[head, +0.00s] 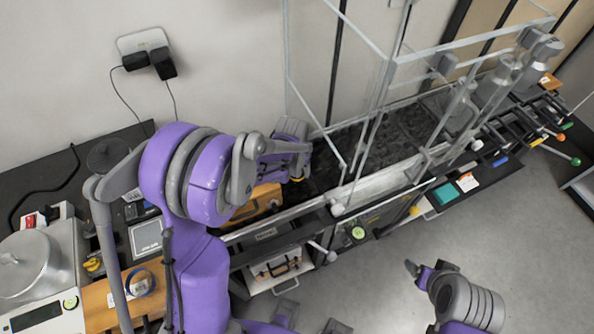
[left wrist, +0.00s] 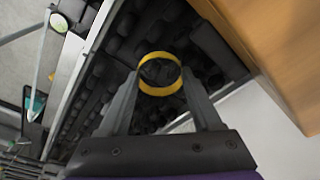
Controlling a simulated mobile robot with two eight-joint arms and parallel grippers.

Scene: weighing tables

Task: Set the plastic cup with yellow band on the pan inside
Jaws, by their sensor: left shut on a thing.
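The plastic cup with yellow band (left wrist: 160,88) is between the two fingers of my left gripper (left wrist: 165,92) in the left wrist view. Only its yellow ring shows clearly; the clear walls are hard to see. In the head view my left gripper (head: 303,163) is shut on the cup, beside the left side of the tall clear-walled enclosure (head: 375,100). The cup is mostly hidden there. I cannot make out the pan inside the enclosure. My right gripper (head: 418,270) is low at the right over the floor, away from the tables; its jaw opening is unclear.
A wooden box (head: 262,203) stands close to my left gripper. A ring-like blue-banded item (head: 140,283) is on a wooden board at the left. A lidded metal pot (head: 30,265) stands at far left. The enclosure's frame posts rise close to the gripper. Grey floor is open at lower right.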

